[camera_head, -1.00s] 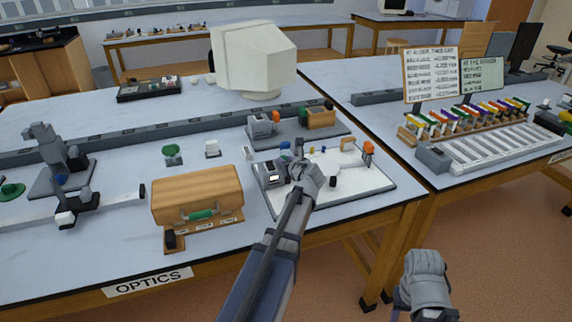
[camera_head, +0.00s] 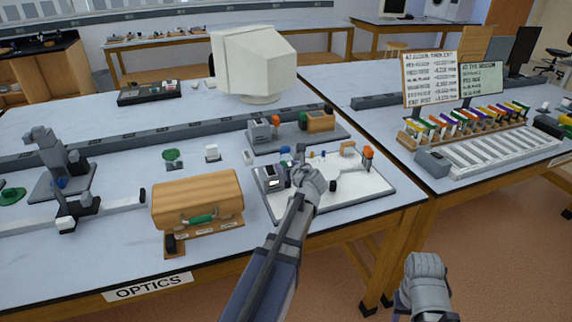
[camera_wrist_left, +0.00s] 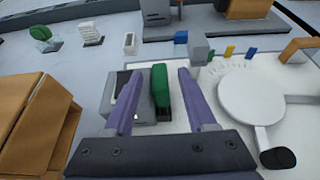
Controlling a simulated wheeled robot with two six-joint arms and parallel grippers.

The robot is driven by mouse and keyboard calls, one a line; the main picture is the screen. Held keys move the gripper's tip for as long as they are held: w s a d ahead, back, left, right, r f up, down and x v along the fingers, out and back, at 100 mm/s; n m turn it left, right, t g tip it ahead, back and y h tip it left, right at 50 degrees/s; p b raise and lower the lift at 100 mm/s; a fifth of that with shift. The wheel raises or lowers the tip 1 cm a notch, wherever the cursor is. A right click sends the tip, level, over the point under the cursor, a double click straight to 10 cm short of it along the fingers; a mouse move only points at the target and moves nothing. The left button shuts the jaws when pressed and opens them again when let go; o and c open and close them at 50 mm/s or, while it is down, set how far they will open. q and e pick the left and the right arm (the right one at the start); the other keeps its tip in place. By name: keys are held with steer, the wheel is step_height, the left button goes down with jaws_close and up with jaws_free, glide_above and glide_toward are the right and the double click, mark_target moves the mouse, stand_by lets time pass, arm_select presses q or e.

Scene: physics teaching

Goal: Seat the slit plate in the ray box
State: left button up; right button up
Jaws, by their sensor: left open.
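The ray box (camera_head: 270,180) is a grey box with a small lit window, at the left end of the white optics board (camera_head: 350,194). It also shows in the left wrist view (camera_wrist_left: 142,114), partly behind the left finger. A green-topped dark upright piece (camera_wrist_left: 160,88), which may be the slit plate, stands close against its right side. I cannot tell whether it is seated. My left gripper (camera_head: 299,156) is over the board beside the ray box. In the left wrist view its purple fingers (camera_wrist_left: 160,72) are apart, with the green piece between them. My right gripper (camera_head: 426,284) hangs beyond the table edge, fingertips unclear.
A white round disc (camera_wrist_left: 252,97) lies on the board right of the fingers, with a black knob (camera_wrist_left: 278,158). A grey block (camera_wrist_left: 196,48) stands just ahead. A wooden case (camera_head: 197,200) stands left of the board. An orange-topped post (camera_head: 368,156) is at the right.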

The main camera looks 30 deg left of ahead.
arm_select(q)
steer(key=p+v, duration=0.3)
steer(key=v, duration=0.8)
steer(key=s+d+f+n+g+h, duration=0.3)
steer(key=s+d+n, duration=0.3)
steer(key=d, duration=0.3)
steer(key=s+d+f+n+g+h, duration=0.3)
steer(key=s+d+f+n, duration=0.3)
steer(key=d+n, duration=0.3)
steer(key=s+d+f+n+g+h, duration=0.2)
steer(key=s+d+f+n+h, duration=0.1)
steer(key=s+d+n, duration=0.4)
steer(key=s+d+f, duration=0.1)
steer(key=d, duration=0.2)
steer(key=shift+d+f+g, duration=0.3)
steer(key=shift+g, duration=0.1)
